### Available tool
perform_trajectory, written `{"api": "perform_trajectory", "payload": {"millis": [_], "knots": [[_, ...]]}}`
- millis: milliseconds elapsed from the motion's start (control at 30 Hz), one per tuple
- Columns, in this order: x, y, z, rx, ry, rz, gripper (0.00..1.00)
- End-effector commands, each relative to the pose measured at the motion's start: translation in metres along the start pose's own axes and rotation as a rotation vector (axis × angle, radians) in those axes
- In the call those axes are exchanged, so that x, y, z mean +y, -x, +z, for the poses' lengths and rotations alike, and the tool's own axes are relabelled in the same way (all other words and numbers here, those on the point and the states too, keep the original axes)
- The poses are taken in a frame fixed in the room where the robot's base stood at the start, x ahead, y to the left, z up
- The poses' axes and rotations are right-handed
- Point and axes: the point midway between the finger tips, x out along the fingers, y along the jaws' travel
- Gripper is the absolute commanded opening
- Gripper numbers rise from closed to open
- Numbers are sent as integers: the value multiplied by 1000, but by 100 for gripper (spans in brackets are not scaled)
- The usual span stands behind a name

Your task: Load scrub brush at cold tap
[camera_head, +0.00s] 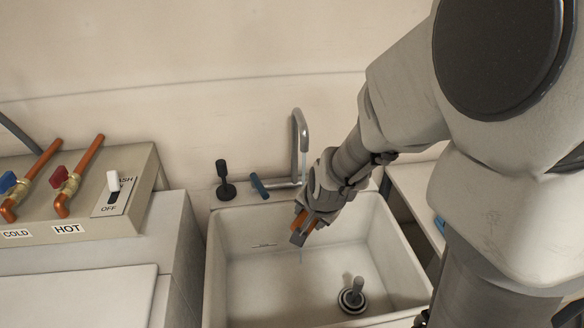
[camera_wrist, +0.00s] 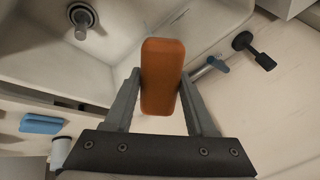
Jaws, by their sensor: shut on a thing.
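My gripper (camera_head: 303,226) is shut on an orange block-like thing (camera_head: 299,221), likely the scrub brush, and holds it over the sink (camera_head: 235,275). In the wrist view the orange brush (camera_wrist: 162,75) stands between the two fingers of my gripper (camera_wrist: 162,95); no bristles show. The grey gooseneck tap (camera_head: 298,125) rises behind the sink, with a blue lever (camera_head: 259,186) at its left. The brush is below and in front of the spout. A thin pale streak shows under the spout and another under the brush, perhaps water.
A dark plunger-shaped item (camera_head: 225,182) stands left of the blue lever. A round drain piece with an upright knob (camera_head: 352,296) is in the basin. Left is a panel with COLD and HOT valves (camera_head: 65,180). A blue sponge-like item (camera_wrist: 41,124) lies outside the sink.

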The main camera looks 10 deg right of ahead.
Motion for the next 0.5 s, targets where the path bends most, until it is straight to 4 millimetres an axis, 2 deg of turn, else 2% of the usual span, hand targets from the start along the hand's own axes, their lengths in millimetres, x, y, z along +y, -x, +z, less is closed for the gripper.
{"api": "perform_trajectory", "payload": {"millis": [500], "knots": [[-30, -35, -27, 0, 0, 0, 11]]}}
